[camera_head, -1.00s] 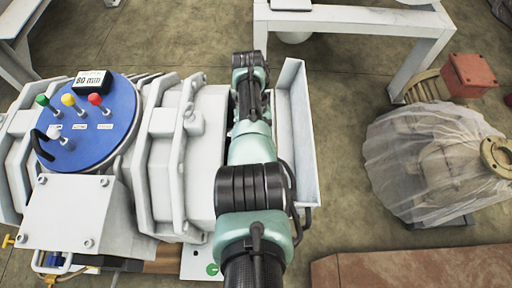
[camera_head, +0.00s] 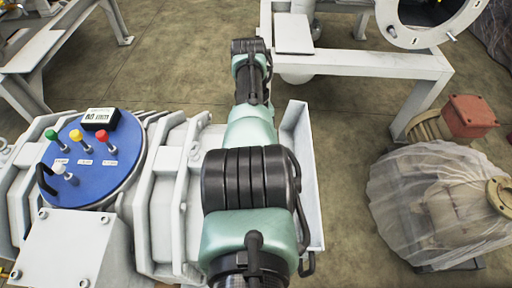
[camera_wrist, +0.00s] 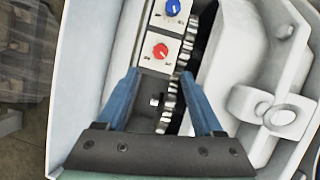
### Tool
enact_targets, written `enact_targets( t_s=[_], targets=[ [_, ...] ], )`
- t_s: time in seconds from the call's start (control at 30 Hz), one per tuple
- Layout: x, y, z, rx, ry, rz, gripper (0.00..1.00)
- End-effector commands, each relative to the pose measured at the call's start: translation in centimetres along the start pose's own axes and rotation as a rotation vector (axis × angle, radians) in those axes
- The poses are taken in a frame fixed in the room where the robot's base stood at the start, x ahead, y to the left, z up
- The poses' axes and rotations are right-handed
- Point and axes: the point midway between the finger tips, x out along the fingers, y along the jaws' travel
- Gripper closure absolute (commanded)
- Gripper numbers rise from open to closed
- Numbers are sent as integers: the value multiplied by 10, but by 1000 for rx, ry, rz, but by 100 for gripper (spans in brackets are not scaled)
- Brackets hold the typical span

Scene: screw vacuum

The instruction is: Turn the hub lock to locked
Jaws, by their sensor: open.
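In the wrist view, a red round knob (camera_wrist: 160,51) sits on a white labelled plate (camera_wrist: 151,65). A blue round knob (camera_wrist: 173,7) sits on a similar plate above it, at the top edge. The labels are too small to read, so I cannot tell which knob is the hub lock. My gripper (camera_wrist: 164,78) is open and empty, its two blue fingers apart, with the red knob a little beyond the gap between the tips. In the head view my arm hides the gripper and both knobs.
Dark toothed metal parts (camera_wrist: 170,100) lie between the fingers, beside a pale housing (camera_wrist: 270,105). In the head view, a blue round panel (camera_head: 90,165) with several coloured levers is on the machine at left. A plastic-wrapped part (camera_head: 435,200) stands at right; floor lies between.

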Motion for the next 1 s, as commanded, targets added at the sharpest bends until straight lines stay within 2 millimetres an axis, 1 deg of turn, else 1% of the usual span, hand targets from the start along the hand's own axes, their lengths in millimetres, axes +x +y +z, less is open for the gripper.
enact_targets(
  t_s=[0.13, 0.3, 0.83, 0.93, 1.0],
  targets=[
    [-12, 0, -1, -1, 1, 0, 31],
    [-19, 0, 0, -1, -1, 0, 31],
    [-20, 0, 0, 0, -1, 0, 31],
    [-24, 0, -6, 0, 35, 4, 31],
    [-32, 2, -18, 2, 101, 12, 31]
  ],
)
